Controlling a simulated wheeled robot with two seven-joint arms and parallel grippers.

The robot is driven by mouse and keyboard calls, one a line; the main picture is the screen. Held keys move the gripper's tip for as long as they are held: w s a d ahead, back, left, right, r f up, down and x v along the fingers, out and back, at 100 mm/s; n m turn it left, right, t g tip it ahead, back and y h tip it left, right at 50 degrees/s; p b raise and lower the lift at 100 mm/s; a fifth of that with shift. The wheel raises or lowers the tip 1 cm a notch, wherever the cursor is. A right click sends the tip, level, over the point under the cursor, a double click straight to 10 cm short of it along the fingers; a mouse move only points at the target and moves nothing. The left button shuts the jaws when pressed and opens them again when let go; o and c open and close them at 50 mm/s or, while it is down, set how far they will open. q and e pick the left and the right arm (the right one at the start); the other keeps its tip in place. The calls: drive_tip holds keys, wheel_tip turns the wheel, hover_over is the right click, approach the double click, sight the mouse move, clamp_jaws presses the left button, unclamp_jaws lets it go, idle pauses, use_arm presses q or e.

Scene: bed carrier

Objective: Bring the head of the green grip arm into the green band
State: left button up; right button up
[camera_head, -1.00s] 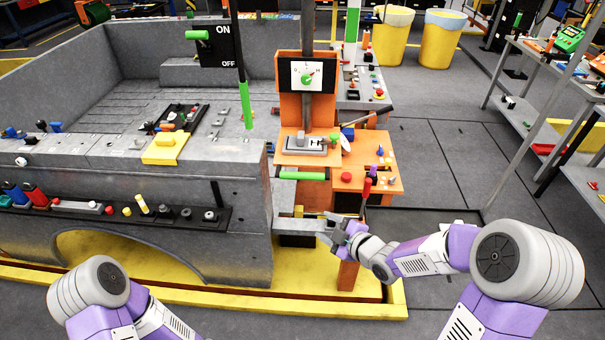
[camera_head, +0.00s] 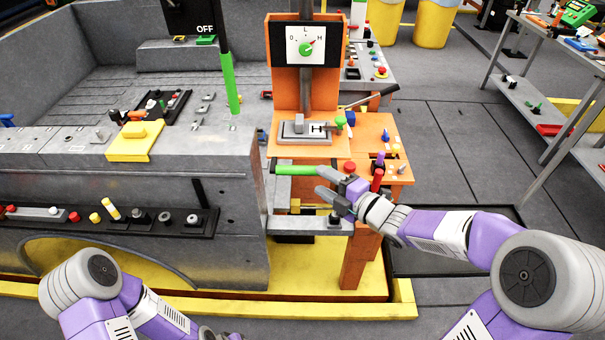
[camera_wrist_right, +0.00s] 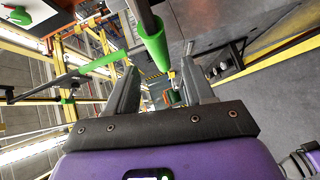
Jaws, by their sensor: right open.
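A green horizontal grip (camera_head: 297,170) sticks out at the front of the orange stand, below its top. My right gripper (camera_head: 322,184) is open at the right end of this grip. In the right wrist view a green bar (camera_wrist_right: 152,42) on a grey rod reaches into the space between the spread fingers (camera_wrist_right: 160,88); contact cannot be told. A dark upright pole has a green lower part (camera_head: 231,83), left of the stand. I cannot tell which green marking is the green band. My left arm shows at the lower left, its gripper out of view.
The orange stand (camera_head: 281,75) carries a dial plate (camera_head: 305,46) marked 0, L and H. A grey slotted lever block (camera_head: 304,131) and several knobs sit near the gripper. A grey bench (camera_head: 215,160) stands left. Open floor (camera_head: 450,150) lies right.

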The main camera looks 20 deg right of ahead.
sight(309, 173)
drive_tip(key=b+x, duration=0.1)
drive_tip(key=x, duration=0.6)
drive_tip(key=shift+w+a, duration=0.1)
drive_tip(key=shift+w, duration=0.05)
clamp_jaws()
